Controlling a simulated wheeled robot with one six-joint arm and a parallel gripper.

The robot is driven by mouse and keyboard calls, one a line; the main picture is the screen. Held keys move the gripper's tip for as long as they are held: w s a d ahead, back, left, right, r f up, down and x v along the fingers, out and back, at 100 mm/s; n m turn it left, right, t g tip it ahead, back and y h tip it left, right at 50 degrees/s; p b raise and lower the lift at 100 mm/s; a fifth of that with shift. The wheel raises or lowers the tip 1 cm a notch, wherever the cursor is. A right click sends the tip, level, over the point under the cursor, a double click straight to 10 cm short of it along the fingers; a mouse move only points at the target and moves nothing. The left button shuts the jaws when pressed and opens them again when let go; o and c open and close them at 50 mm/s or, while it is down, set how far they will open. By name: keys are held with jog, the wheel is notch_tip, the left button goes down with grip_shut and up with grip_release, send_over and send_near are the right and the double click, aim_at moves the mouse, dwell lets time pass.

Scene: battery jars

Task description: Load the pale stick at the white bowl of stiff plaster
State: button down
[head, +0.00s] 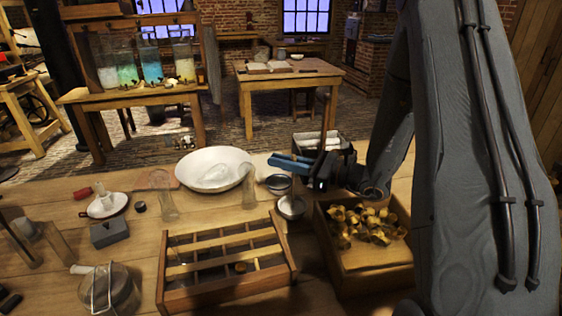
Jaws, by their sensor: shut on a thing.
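The white bowl (185,168) stands on the workbench, left of my gripper. A pale lumpy mass of plaster (215,177) lies inside it. My gripper (278,164) has blue fingers pointing left, above the bench and just right of the bowl. It is shut on a slim thing, which I take to be the pale stick. The stick itself is mostly hidden or too small to make out against the pale patch by the fingertips. The fingertips look apart from the bowl rim.
Clear glass jars (248,188) (165,198) flank the white bowl. A slatted wooden rack (175,299) and a box of yellowish pieces (372,258) stand nearer.

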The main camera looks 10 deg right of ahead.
notch_tip(320, 180, up, 7)
jog(key=p, duration=0.5)
dwell(0.4)
jog(key=shift+f, duration=0.1)
dwell(0.3)
